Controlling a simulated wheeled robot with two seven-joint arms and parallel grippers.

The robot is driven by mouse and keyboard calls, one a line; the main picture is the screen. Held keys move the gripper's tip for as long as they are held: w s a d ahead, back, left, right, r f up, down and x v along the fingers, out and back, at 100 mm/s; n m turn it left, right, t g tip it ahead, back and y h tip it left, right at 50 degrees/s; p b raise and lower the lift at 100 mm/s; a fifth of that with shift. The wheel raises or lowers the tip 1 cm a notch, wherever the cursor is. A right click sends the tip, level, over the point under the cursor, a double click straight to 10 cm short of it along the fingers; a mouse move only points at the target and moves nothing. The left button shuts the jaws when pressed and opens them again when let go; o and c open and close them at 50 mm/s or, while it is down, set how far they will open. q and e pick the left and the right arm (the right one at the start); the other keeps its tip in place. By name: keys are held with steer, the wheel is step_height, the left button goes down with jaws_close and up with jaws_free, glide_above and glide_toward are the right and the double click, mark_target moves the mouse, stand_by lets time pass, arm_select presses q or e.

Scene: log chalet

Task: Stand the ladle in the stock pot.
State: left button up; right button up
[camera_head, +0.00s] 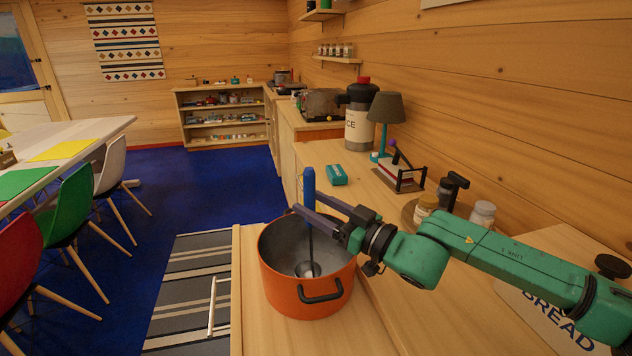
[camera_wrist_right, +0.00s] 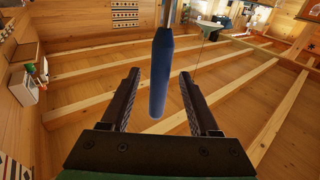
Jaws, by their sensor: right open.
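The orange stock pot (camera_head: 310,299) stands on the wooden counter, with its dark handle facing me. The ladle (camera_head: 309,185) is upright in the pot, its blue grip up above the rim and its bowl low inside. My right gripper (camera_head: 310,205) is open over the pot, its two dark fingers on either side of the ladle's handle. In the right wrist view the blue grip (camera_wrist_right: 161,80) shows between the open fingers, with gaps beside it. Whether the bowl rests on the pot's floor is hard to tell. My left gripper is not in view.
Several jars (camera_head: 426,208) sit on a round tray near my right arm. A bread bin (camera_head: 545,305) is at the lower right.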

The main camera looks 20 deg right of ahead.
step_height(320, 180, up, 20)
steer(key=p, duration=1.5)
